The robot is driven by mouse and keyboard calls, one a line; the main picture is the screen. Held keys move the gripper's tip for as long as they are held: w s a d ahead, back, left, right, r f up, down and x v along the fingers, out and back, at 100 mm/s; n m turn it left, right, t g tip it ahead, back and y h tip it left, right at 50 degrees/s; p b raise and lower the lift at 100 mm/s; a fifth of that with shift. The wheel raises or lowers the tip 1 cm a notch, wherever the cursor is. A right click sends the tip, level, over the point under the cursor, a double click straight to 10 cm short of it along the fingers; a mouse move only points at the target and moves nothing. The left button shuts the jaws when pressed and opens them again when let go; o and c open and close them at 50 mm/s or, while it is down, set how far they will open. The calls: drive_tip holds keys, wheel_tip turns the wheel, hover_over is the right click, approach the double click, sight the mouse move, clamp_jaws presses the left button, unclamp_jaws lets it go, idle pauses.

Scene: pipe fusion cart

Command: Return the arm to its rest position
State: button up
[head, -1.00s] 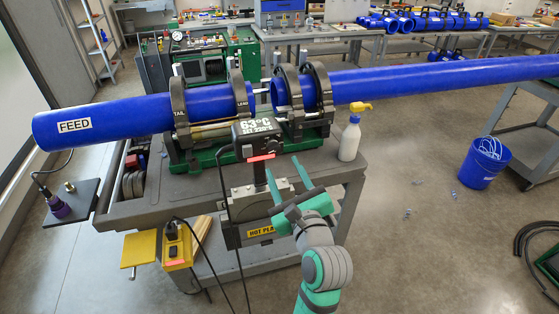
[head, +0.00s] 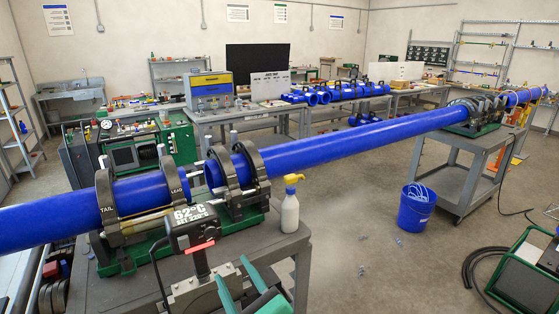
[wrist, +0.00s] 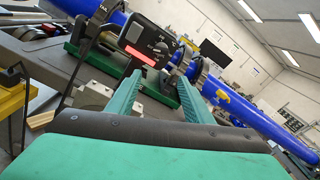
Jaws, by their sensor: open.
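My gripper (head: 242,284) is at the lower middle of the head view, its two teal fingers apart with nothing between them. In the wrist view the open fingers (wrist: 155,110) point toward the cart. The heater's display box (head: 190,227), reading 62°C with a red light, stands just left of my fingers in the head view. It also shows beyond the fingertips in the wrist view (wrist: 143,42). The rest of my arm is mostly below the head view's edge.
The fusion machine's clamps (head: 237,178) hold blue pipes (head: 340,143) over the grey cart (head: 283,255). A spray bottle (head: 290,207) stands at the cart's right corner. A blue bucket (head: 416,209) sits on the floor to the right. Open floor lies between them.

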drive_tip(key=s+d+f+n+h, duration=0.3)
drive_tip(key=s+d+f+n, duration=0.25)
drive_tip(key=f, duration=0.45)
drive_tip(key=s+d+f+n+h, duration=0.4)
drive_tip(key=s+d+f, duration=0.25)
drive_tip(key=f, duration=0.35)
drive_tip(key=s+f+n+h, duration=0.1)
drive_tip(key=s+f+n, duration=0.1)
drive_tip(key=s+n, duration=0.5)
drive_tip(key=s+f+n+h, duration=0.1)
drive_tip(key=s+n, duration=0.7)
drive_tip(key=s, duration=0.9)
drive_tip(key=shift+d+f, duration=0.2)
drive_tip(key=shift+f, duration=0.25)
